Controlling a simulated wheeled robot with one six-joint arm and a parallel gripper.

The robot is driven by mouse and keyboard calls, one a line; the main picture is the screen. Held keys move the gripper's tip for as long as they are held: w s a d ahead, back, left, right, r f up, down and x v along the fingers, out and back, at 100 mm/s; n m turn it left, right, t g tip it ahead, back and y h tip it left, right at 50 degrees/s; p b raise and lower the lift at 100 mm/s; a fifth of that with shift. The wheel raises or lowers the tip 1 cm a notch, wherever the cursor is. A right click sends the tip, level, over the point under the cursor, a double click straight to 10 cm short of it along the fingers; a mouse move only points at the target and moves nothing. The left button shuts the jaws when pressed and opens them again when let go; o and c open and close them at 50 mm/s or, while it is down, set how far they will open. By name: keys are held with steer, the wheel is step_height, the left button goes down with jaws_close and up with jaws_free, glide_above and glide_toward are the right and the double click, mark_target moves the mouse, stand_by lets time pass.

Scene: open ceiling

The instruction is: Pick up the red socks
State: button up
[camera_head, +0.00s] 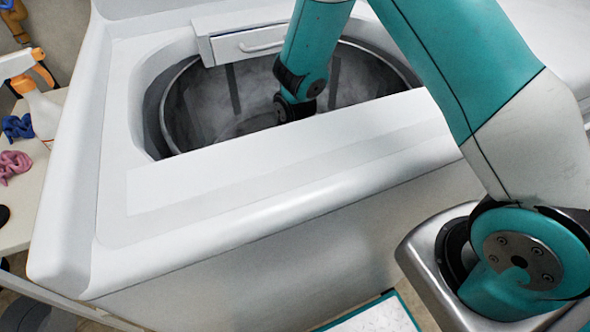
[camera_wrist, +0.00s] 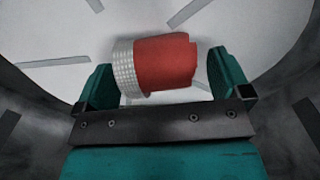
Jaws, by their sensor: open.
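The red socks (camera_wrist: 165,63) show in the wrist view as a red roll with a grey ribbed band at its left end. They lie on the pale floor of a round drum (camera_wrist: 60,40). My gripper (camera_wrist: 163,78) is open, with one teal finger to the left of the socks and one to the right. The socks sit between the fingers, with a small gap visible on the right; contact on the left is hard to tell. In the head view my arm reaches down into the drum of a white washing machine (camera_head: 240,215), and the gripper and socks are hidden there.
The drum's dark wall (camera_wrist: 25,115) curves closely around my gripper. The machine's white front rim (camera_head: 300,140) and a drawer with a handle (camera_head: 250,42) border the opening. At left, a table holds a spray bottle (camera_head: 38,100), a blue cloth (camera_head: 18,127) and a pink cloth (camera_head: 14,165).

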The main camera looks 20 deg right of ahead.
steer(key=shift+f, duration=0.25)
steer(key=c, duration=1)
steer(key=shift+r, duration=0.15)
